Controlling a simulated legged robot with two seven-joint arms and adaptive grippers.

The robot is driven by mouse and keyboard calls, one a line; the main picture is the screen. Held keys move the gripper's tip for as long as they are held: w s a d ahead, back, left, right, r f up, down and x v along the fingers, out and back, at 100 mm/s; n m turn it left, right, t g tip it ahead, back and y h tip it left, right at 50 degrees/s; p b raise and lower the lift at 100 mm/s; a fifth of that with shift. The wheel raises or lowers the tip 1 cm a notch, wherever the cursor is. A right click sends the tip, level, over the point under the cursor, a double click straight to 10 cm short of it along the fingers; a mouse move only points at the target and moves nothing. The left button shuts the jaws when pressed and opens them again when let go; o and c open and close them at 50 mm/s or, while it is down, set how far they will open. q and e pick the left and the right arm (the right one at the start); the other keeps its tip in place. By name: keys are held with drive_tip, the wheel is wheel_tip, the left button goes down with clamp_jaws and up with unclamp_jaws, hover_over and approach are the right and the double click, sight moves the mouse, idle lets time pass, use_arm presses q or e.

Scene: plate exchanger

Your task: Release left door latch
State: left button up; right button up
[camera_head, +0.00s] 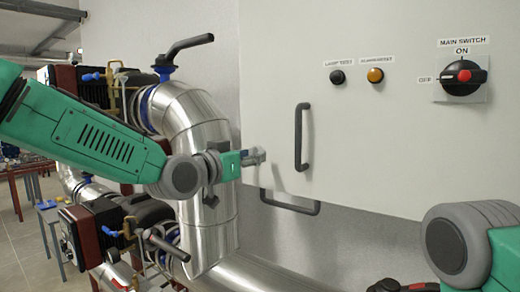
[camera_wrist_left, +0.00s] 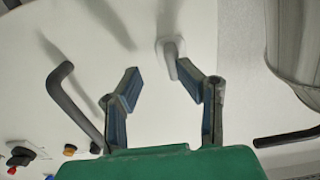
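The left door latch is a small grey lever on a pale square base (camera_wrist_left: 172,55) on the white cabinet door, seen in the left wrist view. It lies just beyond my left gripper (camera_wrist_left: 167,82), near the tip of the right-hand finger. The two fingers are spread apart with nothing held between them; whether one touches the latch I cannot tell. In the head view my left gripper (camera_head: 256,156) is at the cabinet's left edge, and the latch cannot be told apart from the fingers.
A black door handle (camera_head: 300,137) stands right of my left gripper, with another dark handle (camera_head: 290,203) below the cabinet edge. A main switch (camera_head: 461,77) and two buttons are higher up. A large silver pipe (camera_head: 196,110) runs behind my left wrist.

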use_arm(q)
drive_tip(key=w, duration=0.2)
drive_tip(key=shift+w+a+p, duration=0.3)
drive_tip(key=shift+a+p, duration=0.05)
drive_tip(key=shift+w+d, duration=0.15)
drive_tip(key=shift+d, duration=0.65)
drive_tip(key=c, duration=0.4)
drive_tip(key=shift+d, duration=0.15)
clamp_jaws()
drive_tip(key=shift+w+a+f, duration=0.1)
drive_tip(key=shift+a+f, duration=0.1)
drive_tip(key=shift+a, duration=0.15)
use_arm(e)
drive_tip(key=shift+w+a+r, duration=0.1)
drive_tip(key=shift+a+r, duration=0.55)
